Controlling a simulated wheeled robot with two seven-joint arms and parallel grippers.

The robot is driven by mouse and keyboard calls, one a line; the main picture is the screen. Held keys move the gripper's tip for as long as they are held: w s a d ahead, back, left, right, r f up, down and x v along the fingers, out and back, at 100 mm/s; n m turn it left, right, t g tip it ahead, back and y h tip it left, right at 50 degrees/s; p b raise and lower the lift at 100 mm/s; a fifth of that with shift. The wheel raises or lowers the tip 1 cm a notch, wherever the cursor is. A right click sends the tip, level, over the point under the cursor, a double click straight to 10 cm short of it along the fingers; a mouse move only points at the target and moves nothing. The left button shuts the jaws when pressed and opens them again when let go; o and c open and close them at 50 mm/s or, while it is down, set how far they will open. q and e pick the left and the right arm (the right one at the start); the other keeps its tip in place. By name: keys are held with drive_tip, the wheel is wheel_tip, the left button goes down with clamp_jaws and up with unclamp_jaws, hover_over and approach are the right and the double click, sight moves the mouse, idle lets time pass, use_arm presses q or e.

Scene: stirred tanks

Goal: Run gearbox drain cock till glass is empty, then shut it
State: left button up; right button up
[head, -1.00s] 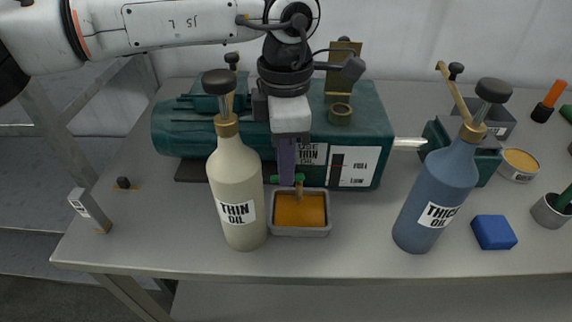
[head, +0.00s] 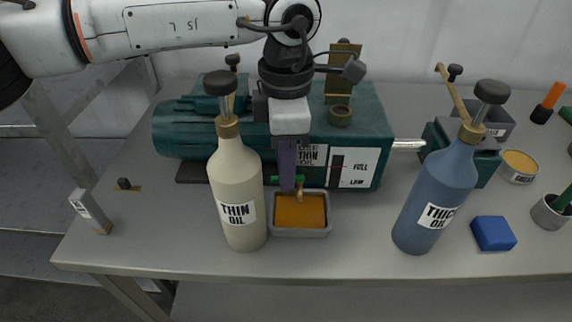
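The green gearbox (head: 232,143) lies on the bench, its label partly hidden by my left arm. Its sight glass (head: 336,168) is a dark strip between FULL and LOW marks. The drain cock (head: 299,189), brass with a green handle, sits low on the front. A grey tray (head: 301,233) below it holds orange-brown oil (head: 302,211). My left gripper (head: 287,187) points down at the cock's green handle; its fingertips are too small and overlapped to tell open from shut. My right gripper is out of view.
A cream THIN OIL bottle (head: 237,190) stands left of the tray, close to my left gripper. A blue THICK OIL bottle (head: 438,194) stands to the right, with a blue block (head: 493,233) beside it. The bench front between the tray and blue bottle is clear.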

use_arm(q)
drive_tip(key=shift+w+a+r, duration=0.1)
drive_tip(key=shift+w+r, duration=0.05)
drive_tip(key=shift+w, duration=0.2)
wheel_tip(320, 180, up, 8)
drive_tip(key=p, duration=0.5)
drive_tip(key=shift+s, duration=0.2)
drive_tip(key=shift+s, duration=0.1)
